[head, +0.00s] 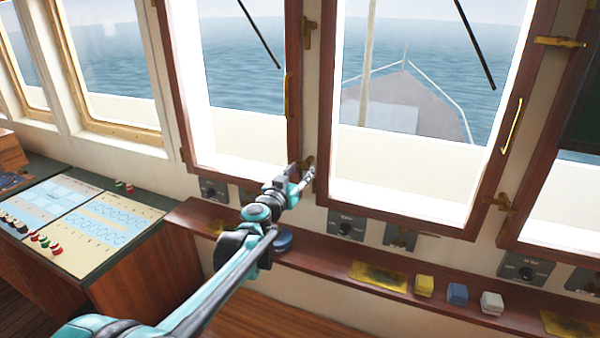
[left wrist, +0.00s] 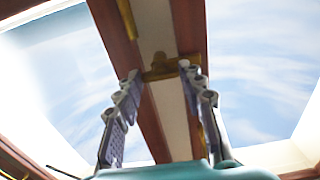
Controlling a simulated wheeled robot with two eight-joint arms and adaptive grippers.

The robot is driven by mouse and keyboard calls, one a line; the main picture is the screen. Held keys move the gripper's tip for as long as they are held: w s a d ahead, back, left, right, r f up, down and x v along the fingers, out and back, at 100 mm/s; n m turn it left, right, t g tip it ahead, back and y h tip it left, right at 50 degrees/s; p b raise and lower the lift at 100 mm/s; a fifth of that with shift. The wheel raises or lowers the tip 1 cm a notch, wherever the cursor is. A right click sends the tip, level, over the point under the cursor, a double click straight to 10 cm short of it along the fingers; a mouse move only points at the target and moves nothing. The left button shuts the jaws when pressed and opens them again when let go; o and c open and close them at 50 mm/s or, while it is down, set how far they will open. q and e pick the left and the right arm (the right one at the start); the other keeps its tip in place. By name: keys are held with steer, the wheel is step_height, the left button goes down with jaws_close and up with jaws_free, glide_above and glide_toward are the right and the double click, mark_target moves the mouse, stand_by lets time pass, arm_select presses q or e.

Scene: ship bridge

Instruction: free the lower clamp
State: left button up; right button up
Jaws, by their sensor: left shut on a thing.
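The lower clamp (head: 308,162) is a small brass piece on the pale post between two wooden window frames, low down. My left gripper (head: 300,180) is at it and partly hides it in the head view. In the left wrist view the clamp (left wrist: 165,67) lies crosswise over the pale post, between the fingertips of my left gripper (left wrist: 160,80). The gripper is shut on it. The upper brass clamp (head: 308,32) sits higher on the same post. My right gripper is in neither view.
A wooden ledge (head: 330,265) runs below the windows, carrying yellow, blue and white blocks (head: 457,294). Switch panels (head: 346,225) are on the wall above it. A control console (head: 90,225) stands at left. Another brass clamp (head: 502,202) is at right.

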arm_select(q)
steer(key=shift+n, duration=0.3)
steer(key=shift+n+p, duration=2.4)
steer(key=shift+n, duration=6.2)
steer(key=o, duration=1.2)
steer(key=shift+c, duration=0.2)
